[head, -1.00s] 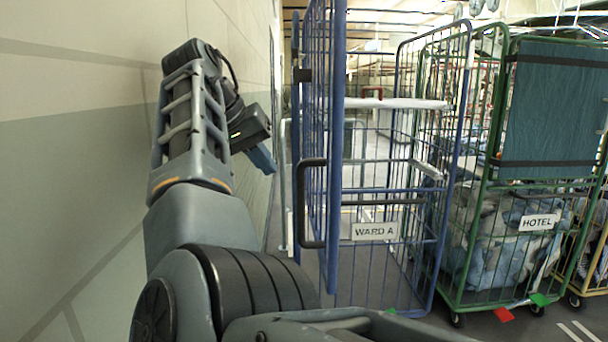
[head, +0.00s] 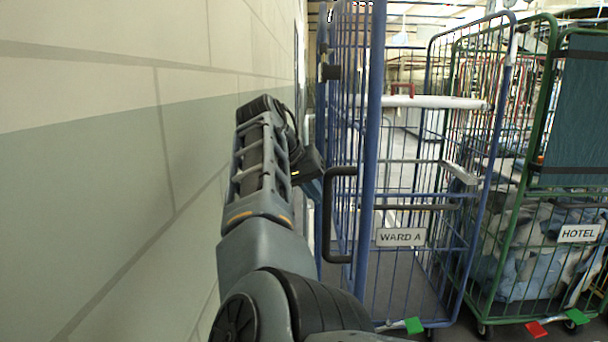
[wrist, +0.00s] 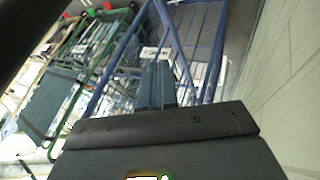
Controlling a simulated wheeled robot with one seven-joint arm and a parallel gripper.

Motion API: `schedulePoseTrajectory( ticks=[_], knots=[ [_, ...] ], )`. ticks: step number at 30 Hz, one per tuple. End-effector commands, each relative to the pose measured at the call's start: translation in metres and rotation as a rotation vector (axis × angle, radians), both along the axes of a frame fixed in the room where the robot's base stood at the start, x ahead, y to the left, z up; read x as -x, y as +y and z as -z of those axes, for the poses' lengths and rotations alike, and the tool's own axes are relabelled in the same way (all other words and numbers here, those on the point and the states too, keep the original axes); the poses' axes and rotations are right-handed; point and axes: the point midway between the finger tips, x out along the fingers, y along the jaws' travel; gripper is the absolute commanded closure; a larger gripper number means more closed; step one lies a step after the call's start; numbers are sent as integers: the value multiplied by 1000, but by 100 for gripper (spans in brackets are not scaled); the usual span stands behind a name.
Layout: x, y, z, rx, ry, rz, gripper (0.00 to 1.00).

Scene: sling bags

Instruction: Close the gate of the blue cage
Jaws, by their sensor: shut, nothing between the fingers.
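The blue cage (head: 470,190) stands right of centre in the head view, with a "WARD A" sign on its front bar. Its blue mesh gate (head: 370,130) stands open, swung out toward me and seen nearly edge-on. A dark handle (head: 340,259) sticks out from the gate on its wall side. My gripper (head: 310,170) is between the wall and the gate, close to the handle in the picture. Whether it touches the gate cannot be told. In the wrist view my gripper (wrist: 156,72) is shut and empty, with blue bars beyond its fingertips.
A pale block wall (head: 110,160) runs close along my left side, leaving a narrow gap beside the gate. A green cage (head: 548,90) with a "HOTEL" sign and bundled cloth stands to the right of the blue cage. Red and green tags lie low at the cages' feet.

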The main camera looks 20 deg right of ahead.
Motion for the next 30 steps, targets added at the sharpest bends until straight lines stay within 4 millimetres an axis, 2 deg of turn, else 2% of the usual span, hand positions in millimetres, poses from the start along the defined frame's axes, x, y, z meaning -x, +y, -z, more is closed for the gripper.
schedulePoseTrajectory(
  ticks=[3, 8, 23, 30],
  knots=[
    [6, -18, -3, 0, -1, 3, 100],
    [11, -32, -3, 0, -1, 2, 100],
    [12, -37, -2, 1, 0, 1, 100],
    [12, -53, -3, 2, 0, 3, 100]
  ],
)
